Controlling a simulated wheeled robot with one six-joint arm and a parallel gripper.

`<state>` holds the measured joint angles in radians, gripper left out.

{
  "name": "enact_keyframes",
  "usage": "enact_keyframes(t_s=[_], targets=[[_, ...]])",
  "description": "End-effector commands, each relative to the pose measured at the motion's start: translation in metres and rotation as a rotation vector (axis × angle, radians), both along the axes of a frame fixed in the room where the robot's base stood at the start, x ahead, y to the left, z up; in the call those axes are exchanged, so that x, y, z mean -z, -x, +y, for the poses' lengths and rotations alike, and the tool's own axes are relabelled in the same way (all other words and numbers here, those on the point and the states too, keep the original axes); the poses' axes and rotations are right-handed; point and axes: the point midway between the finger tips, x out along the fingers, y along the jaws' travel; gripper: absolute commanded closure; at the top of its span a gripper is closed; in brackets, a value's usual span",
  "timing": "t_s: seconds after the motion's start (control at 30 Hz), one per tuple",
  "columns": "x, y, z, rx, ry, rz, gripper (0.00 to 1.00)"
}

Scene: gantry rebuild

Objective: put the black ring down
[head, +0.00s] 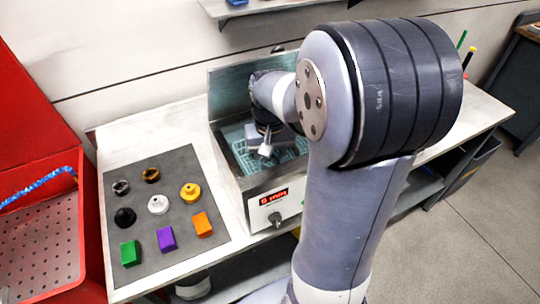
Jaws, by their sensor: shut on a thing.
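My gripper (266,150) is low inside the open steel tank, over the teal basket (241,148). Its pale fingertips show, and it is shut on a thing. The held black ring is too small and too hidden by the fingers to make out clearly. I cannot tell whether it touches the basket. On the dark grey mat (188,262) to the left stand a dark ring-like part (121,187) and a brown one (151,174). The mat's back right spot is bare.
The mat also holds black (125,217), white (158,204) and yellow (190,192) knobs, plus green (130,253), purple (167,238) and orange (202,224) blocks. The tank (228,80) has a raised back panel. A red cabinet (40,130) stands left. My arm hides the bench's middle.

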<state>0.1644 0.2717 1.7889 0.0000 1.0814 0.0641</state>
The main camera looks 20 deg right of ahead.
Motion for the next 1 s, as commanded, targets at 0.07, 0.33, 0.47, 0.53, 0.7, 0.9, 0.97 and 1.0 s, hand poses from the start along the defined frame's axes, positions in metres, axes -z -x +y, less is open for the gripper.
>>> enact_keyframes(t_s=[0.07,0.33,0.47,0.53,0.7,0.9,0.97,1.0], targets=[[0.0,0.0,0.0,0.0,0.0,-0.001,0.84],[0.006,0.0,0.0,0.0,0.0,0.0,0.84],[0.01,0.0,0.0,0.0,0.0,0.0,0.84],[0.012,0.0,0.0,0.0,0.0,0.0,0.84],[0.012,0.0,0.0,0.0,0.0,0.0,0.54],[0.012,0.0,0.0,0.0,0.0,0.0,0.38],[0.012,0.0,0.0,0.0,0.0,0.0,0.35],[0.012,0.0,0.0,0.0,0.0,0.0,0.35]])
